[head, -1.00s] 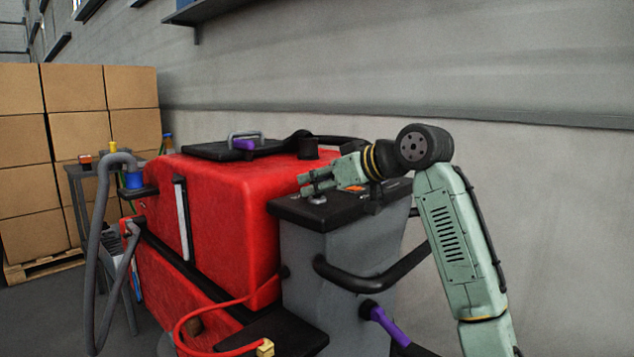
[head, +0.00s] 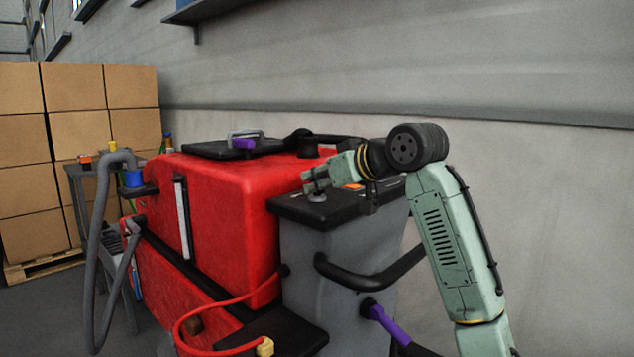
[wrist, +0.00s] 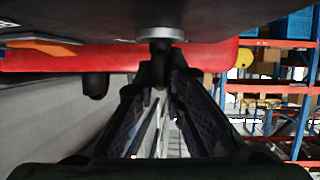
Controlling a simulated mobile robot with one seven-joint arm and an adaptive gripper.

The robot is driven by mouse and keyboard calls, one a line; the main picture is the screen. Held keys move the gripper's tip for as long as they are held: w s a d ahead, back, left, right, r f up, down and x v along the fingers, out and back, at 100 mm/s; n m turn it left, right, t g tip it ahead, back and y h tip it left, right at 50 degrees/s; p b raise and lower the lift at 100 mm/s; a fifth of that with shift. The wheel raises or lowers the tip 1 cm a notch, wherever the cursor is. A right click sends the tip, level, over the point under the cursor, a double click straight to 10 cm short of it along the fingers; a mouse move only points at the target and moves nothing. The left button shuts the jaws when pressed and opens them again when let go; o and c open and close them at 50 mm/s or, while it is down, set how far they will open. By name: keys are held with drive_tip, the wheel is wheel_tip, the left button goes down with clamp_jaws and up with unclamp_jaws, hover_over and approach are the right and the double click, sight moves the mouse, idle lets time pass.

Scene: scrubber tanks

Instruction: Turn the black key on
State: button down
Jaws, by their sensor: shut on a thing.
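The black key (wrist: 159,62) stands out from a silver round switch (wrist: 160,34) on the dark console top in the wrist view. My gripper (wrist: 161,84) is shut on the key, with its two fingers closing in from both sides. In the head view my gripper (head: 313,184) points left, just above the silver switch (head: 317,197) on the console top (head: 330,207). The key itself is hidden by the fingers in the head view. Its turned angle cannot be read clearly.
The red scrubber tank (head: 225,205) stands left of the grey console (head: 310,260). An orange button or panel (head: 353,187) is right of the switch, under my wrist. Stacked boxes (head: 80,130) stand at the back left.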

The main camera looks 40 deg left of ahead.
drive_tip(key=m+t+h, duration=0.1)
drive_tip(key=m+t, duration=0.1)
drive_tip(key=m+t+h, duration=0.1)
drive_tip(key=m+t, duration=0.2)
drive_tip(key=shift+s+a+t+h+b, duration=0.1)
drive_tip(key=shift+t+h+b, duration=0.2)
drive_tip(key=m+t+h, duration=0.2)
drive_tip(key=m, duration=0.1)
drive_tip(key=shift+t+h, duration=0.3)
drive_tip(key=shift+m+t+h+p, duration=0.35)
drive_tip(key=shift+m+t+h, duration=0.25)
drive_tip(key=shift+m+h, duration=0.65)
drive_tip(key=c, duration=1.7)
unclamp_jaws()
drive_tip(key=shift+o, duration=0.2)
